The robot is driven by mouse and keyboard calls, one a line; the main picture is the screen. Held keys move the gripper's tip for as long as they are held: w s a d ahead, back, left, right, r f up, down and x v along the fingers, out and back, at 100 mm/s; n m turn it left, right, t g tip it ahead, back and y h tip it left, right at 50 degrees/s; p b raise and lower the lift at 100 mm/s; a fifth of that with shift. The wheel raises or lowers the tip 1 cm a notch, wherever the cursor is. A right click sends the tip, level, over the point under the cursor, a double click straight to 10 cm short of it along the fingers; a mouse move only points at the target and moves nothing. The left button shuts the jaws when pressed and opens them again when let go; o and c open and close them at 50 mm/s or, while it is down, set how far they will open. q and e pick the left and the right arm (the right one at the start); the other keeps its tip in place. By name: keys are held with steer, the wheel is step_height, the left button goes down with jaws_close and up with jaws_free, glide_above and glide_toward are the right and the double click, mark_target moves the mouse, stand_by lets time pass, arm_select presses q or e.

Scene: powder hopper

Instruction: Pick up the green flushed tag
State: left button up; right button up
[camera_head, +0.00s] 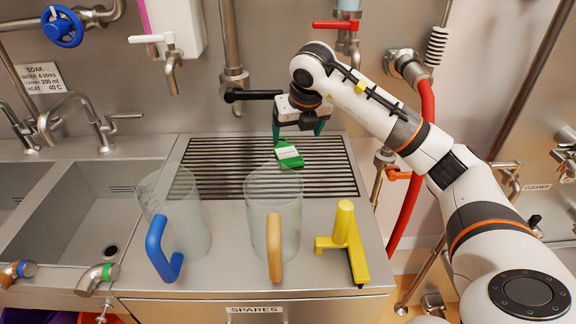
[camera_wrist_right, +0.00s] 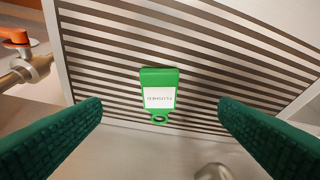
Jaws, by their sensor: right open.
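The green tag (camera_head: 288,154) with a white label lies on the slatted drain grate, behind the clear jug with the tan handle. In the right wrist view the tag (camera_wrist_right: 159,95) lies between my open fingers and apart from both, with its ring end toward the bottom of the picture. My right gripper (camera_head: 299,130) is open and empty, pointing down just above and behind the tag. Its green fingers (camera_wrist_right: 160,118) show on both sides of the right wrist view. My left gripper is not in view.
The grate (camera_head: 215,160) is otherwise bare. In front stand a jug with a blue handle (camera_head: 160,250), a jug with a tan handle (camera_head: 274,248) and a yellow tool (camera_head: 345,240). A black-handled valve (camera_head: 250,95) and a tap (camera_head: 172,65) are behind; sinks lie left.

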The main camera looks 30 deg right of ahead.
glide_above(291, 158)
steer(key=s, duration=0.3)
steer(key=f, duration=0.3)
steer(key=a+f+p, duration=0.1)
steer(key=f, duration=0.1)
steer(key=shift+w+f, duration=0.15)
steer(key=shift+f, duration=0.1)
steer(key=p+x, duration=0.1)
steer(key=x, duration=0.3)
steer(key=shift+d+f, duration=0.1)
steer(key=shift+w+d+f, duration=0.1)
steer(key=shift+w+f, duration=0.15)
steer(key=shift+f, duration=0.25)
steer(key=c, duration=1)
